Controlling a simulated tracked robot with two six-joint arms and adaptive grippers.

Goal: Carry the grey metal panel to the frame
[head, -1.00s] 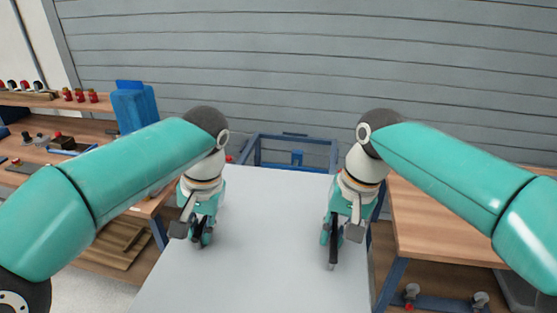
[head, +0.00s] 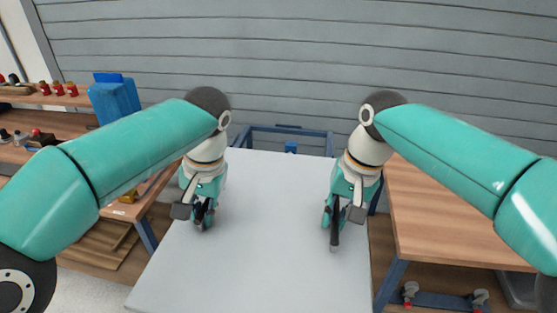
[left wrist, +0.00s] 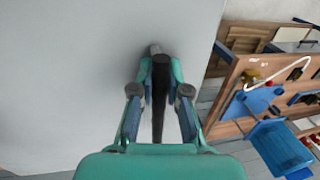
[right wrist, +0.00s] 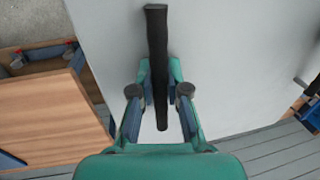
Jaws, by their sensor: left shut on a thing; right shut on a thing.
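The grey metal panel (head: 270,255) lies flat and level in front of me in the head view, with black bar handles on its top. My left gripper (head: 202,218) is shut on the left handle, which shows between its fingers in the left wrist view (left wrist: 158,95). My right gripper (head: 332,218) is shut on the right handle (head: 334,240), also seen in the right wrist view (right wrist: 157,60). The blue frame (head: 285,135) stands beyond the panel's far edge. The panel hides its lower part.
A wooden workbench (head: 450,215) with blue legs stands close to the panel's right side. At left are wooden shelves (head: 50,100) with small red-topped items and a blue container (head: 115,100). A grey slatted wall (head: 300,60) closes off the back.

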